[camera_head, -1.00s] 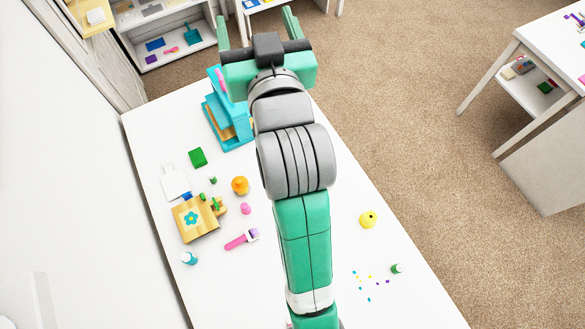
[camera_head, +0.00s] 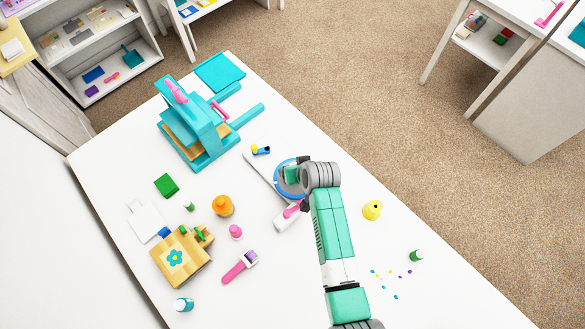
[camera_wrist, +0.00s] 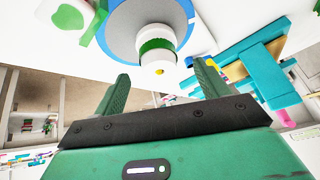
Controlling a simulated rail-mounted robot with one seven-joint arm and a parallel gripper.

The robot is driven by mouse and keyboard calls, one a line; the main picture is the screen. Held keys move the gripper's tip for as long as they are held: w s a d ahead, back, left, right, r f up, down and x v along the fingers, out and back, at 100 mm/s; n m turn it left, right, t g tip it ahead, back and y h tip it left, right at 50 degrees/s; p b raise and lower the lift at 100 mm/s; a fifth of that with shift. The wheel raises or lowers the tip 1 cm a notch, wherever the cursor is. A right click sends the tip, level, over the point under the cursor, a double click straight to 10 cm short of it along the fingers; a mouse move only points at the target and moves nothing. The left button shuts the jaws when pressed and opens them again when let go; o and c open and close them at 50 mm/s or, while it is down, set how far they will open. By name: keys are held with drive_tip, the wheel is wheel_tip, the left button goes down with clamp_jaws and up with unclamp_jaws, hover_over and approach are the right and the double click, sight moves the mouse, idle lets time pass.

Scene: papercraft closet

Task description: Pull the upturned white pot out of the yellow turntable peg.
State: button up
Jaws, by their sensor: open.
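The turntable (camera_wrist: 122,35) is a grey disc with a blue rim. The upturned white pot (camera_wrist: 157,35) stands on it with a green band around it, and the yellow peg tip (camera_wrist: 160,71) shows at the pot's end. In the head view the turntable's blue rim (camera_head: 277,171) shows around my gripper (camera_head: 291,175), which hides the pot there. In the wrist view my gripper (camera_wrist: 160,82) is open and empty. Its two fingers are spread wide, pointing toward the pot's end, one to each side of it in the picture. No contact with the pot shows.
A teal press (camera_head: 200,130) stands behind left on the white table. A white-and-pink tool (camera_head: 290,215) lies close by the turntable. A yellow round item (camera_head: 372,210) and a green-topped jar (camera_head: 416,255) are at right. An orange jar (camera_head: 222,205) and pink bits lie left.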

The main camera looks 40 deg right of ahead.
drive_tip(key=b+x, duration=0.1)
drive_tip(key=x, duration=0.4)
drive_tip(key=shift+d, duration=0.15)
drive_tip(key=c, duration=1.1)
